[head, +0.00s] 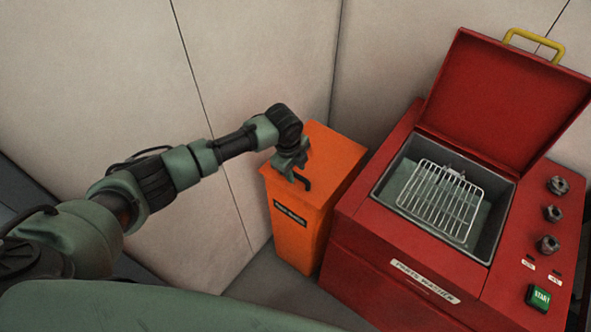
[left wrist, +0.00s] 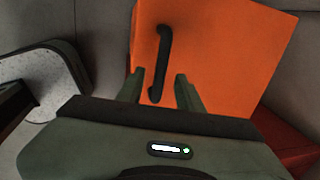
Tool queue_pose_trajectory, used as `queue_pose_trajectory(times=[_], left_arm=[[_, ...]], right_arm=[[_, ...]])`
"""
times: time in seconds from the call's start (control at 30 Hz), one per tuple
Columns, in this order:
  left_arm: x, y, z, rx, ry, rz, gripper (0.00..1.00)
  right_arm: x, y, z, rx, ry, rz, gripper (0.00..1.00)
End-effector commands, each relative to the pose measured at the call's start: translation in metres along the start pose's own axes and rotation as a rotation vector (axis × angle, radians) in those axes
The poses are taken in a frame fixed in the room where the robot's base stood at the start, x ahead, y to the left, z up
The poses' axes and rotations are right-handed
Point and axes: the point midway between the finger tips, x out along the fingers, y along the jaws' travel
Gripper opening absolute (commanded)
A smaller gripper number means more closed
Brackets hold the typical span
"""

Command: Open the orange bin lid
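The orange bin (head: 296,235) stands against the wall, left of the red parts washer, with a dark label on its front. Its orange lid (head: 335,150) is shut. A black bar handle (head: 303,183) shows below my left gripper (head: 292,163); the gripper hides part of the lid. In the left wrist view the lid (left wrist: 225,60) fills the middle. My left gripper (left wrist: 158,80) is open, with a finger to each side of the lower part of the handle (left wrist: 162,50). I cannot tell whether the fingers touch it. My right gripper is not in view.
The red parts washer (head: 365,250) stands close to the bin's right side. Its red lid (head: 490,100) is raised, and a wire rack (head: 440,200) lies in its basin. Pale wall panels (head: 260,50) rise behind the bin and to its left.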

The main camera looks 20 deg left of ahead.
Motion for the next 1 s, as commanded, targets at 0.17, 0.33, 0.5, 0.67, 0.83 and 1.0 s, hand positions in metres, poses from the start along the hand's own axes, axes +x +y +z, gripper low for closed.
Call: queue_pose_trajectory(times=[0.17, 0.33, 0.5, 0.67, 0.83, 1.0], left_arm=[[0.0106, 0.0004, 0.0, 0.001, -0.001, 0.0, 0.36], [0.0115, 0.0004, 0.0, 0.001, -0.001, 0.0, 0.36], [0.0114, 0.0005, 0.0001, 0.001, -0.001, 0.0, 0.11], [0.0113, 0.0006, 0.0002, 0.0, -0.001, 0.0, 0.0], [0.0112, 0.0007, 0.0002, 0.0, -0.001, 0.001, 0.0], [0.0112, 0.0008, 0.0002, 0.0, -0.001, 0.001, 0.0]], right_arm=[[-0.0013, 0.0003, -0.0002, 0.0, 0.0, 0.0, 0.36], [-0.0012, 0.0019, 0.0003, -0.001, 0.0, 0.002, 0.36], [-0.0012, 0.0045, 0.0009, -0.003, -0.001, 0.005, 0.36], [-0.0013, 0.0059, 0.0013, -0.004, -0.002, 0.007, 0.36], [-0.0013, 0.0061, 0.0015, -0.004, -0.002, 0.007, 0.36], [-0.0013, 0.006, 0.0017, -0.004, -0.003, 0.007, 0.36]])
